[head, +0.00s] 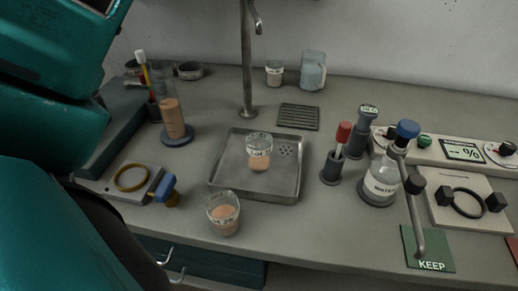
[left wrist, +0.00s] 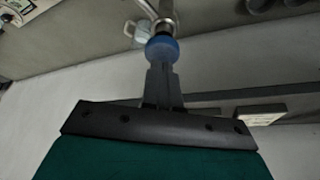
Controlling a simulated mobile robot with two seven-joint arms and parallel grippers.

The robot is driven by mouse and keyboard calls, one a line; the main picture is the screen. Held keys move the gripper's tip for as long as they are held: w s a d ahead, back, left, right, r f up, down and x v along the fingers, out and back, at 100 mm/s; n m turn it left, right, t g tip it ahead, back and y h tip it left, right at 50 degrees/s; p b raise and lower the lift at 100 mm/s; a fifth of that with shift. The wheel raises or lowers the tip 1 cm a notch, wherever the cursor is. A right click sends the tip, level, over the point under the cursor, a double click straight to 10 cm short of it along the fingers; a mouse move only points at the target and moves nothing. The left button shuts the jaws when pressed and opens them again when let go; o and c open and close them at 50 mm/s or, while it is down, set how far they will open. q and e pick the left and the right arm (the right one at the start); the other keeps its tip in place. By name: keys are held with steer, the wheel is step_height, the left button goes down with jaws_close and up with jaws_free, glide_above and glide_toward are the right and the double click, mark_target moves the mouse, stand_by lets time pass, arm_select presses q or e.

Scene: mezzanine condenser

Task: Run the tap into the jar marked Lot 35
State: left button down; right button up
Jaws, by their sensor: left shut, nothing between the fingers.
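A tall metal tap (head: 246,70) rises from the back of the counter. Its spout hangs near the top edge of the head view, above a shallow metal drain tray (head: 226,185). A jar (head: 259,152) with pinkish contents stands upright in the tray. A similar jar (head: 223,213) stands in front of the tray. Both labels are too small to read surely. My left gripper (left wrist: 162,68) shows only in the left wrist view, shut and empty. Its tips are at a blue round knob (left wrist: 162,48) on a metal fitting; I cannot tell whether they touch. My right gripper is not in view.
Another small jar (head: 274,74) and a larger glass jar (head: 312,72) stand at the back. A grey slotted mat (head: 299,117) lies beside the tray. My left arm covers the left side.

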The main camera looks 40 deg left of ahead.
arm_select(q)
steer(key=shift+f+b, duration=0.5)
steer(key=shift+f, duration=0.5)
steer(key=shift+r, duration=0.15)
stand_by(1.3)
step_height(320, 180, up, 3)
steer(key=p, duration=0.3)
steer(key=shift+f, duration=0.2)
steer(key=shift+r, duration=0.85)
